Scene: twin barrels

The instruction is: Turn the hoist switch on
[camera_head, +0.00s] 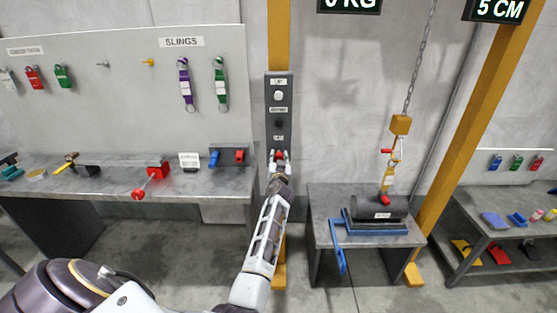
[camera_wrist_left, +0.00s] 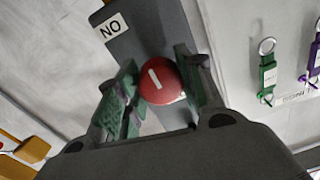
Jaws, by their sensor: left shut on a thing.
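The red round switch knob (camera_wrist_left: 158,84) has a white line mark and sits on a grey control panel (camera_head: 278,124) on a yellow post. A white label reading like "ON" or "NO" (camera_wrist_left: 110,30) is on the panel in the left wrist view. My left gripper (camera_head: 279,158) reaches the panel's lower end in the head view. Its green-padded fingers are on both sides of the knob and shut on it. The knob is mostly hidden by the gripper in the head view. My right gripper is not in view.
A white knob (camera_head: 278,95) is higher on the panel. A workbench (camera_head: 205,180) with tools is left. Right, a small table (camera_head: 322,230) holds a dark cylinder (camera_head: 378,206) under a chain hoist hook (camera_head: 396,150). A yellow slanted beam (camera_head: 468,130) stands beside it.

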